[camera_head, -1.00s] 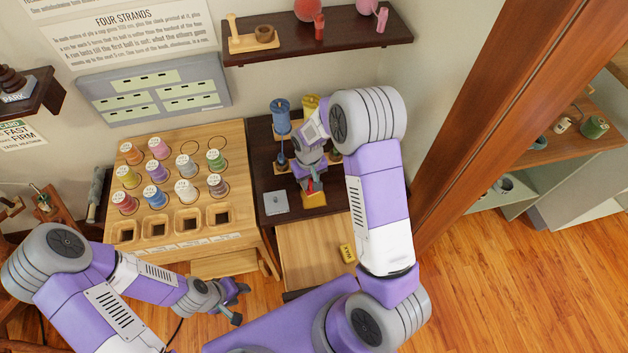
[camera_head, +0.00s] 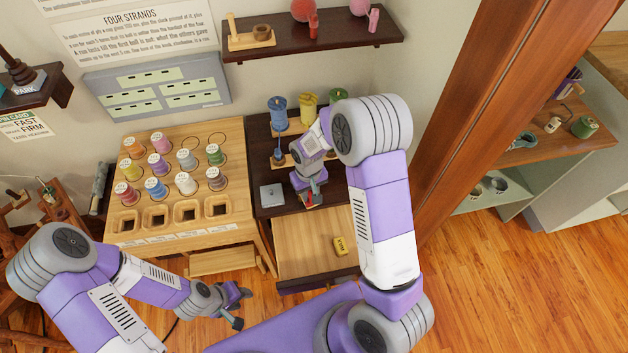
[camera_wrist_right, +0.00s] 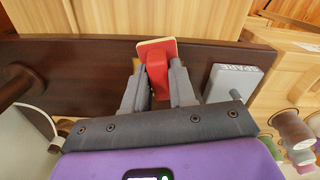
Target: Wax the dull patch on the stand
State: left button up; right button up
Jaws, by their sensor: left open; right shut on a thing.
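The dark brown stand (camera_head: 262,150) is at the middle right of the head view. It carries blue (camera_head: 278,108), yellow (camera_head: 308,107) and green spools. My right gripper (camera_head: 308,190) is over the stand's front part. In the right wrist view, my right gripper (camera_wrist_right: 159,88) is shut on a red block (camera_wrist_right: 157,68) with a pale edge. A little orange-yellow shows behind its fingers. A dull patch cannot be made out; the gripper hides much of that area. A yellow block marked WAX (camera_head: 339,246) lies in the open drawer (camera_head: 300,250). My left gripper (camera_head: 236,305) is open and empty.
A grey box (camera_head: 271,195) lies on the stand, left of my right gripper; it also shows in the wrist view (camera_wrist_right: 232,82). A wooden spool rack (camera_head: 180,238) stands to the left. A wooden post (camera_head: 480,110) rises on the right. Wood floor at right is clear.

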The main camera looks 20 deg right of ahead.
jog(key=shift+w+r+p, duration=0.25)
jog(key=shift+r+p, duration=0.3)
jog(key=shift+r, duration=0.4)
jog(key=shift+r+p, duration=1.6)
jog(key=shift+r, duration=0.6)
